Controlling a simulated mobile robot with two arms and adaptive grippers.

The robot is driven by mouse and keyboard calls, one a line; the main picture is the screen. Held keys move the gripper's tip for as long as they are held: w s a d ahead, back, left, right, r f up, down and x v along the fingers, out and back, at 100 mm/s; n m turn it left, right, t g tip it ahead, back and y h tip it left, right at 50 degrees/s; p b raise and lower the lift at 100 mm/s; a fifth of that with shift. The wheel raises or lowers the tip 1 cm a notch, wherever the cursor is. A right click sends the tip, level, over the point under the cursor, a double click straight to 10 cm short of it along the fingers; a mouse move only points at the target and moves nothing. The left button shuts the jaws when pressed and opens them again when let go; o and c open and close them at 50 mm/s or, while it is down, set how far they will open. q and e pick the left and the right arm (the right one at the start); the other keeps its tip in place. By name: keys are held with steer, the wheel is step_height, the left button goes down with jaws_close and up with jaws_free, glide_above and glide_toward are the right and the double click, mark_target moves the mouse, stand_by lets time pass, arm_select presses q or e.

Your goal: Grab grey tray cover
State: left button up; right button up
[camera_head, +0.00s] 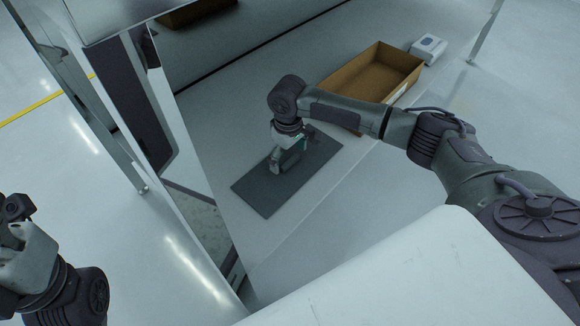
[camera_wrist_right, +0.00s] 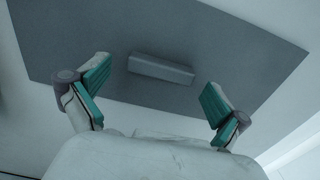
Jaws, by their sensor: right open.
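A dark grey flat rectangle (camera_head: 262,195) lies on the light work surface, and it fills much of the right wrist view (camera_wrist_right: 240,52). A small grey oblong bar (camera_wrist_right: 161,69) sits on it. I cannot tell whether this bar is the tray cover itself or a handle on the flat piece. My right gripper (camera_head: 288,153) is above the flat rectangle and hides the bar in the head view. Its teal-padded fingers (camera_wrist_right: 157,78) are open, one on each side of the bar, with nothing between them gripped. My left gripper (camera_head: 22,235) is at the far left, away from the surface.
An open brown box (camera_head: 375,78) stands behind my right arm, with a small white device (camera_head: 428,47) beside it. Another brown box (camera_head: 195,10) is at the top. A metal frame post (camera_head: 105,100) stands left of the work surface.

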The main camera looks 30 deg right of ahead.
steer(key=c, duration=1.2)
steer(key=shift+c, duration=0.2)
steer(key=shift+r, duration=0.15)
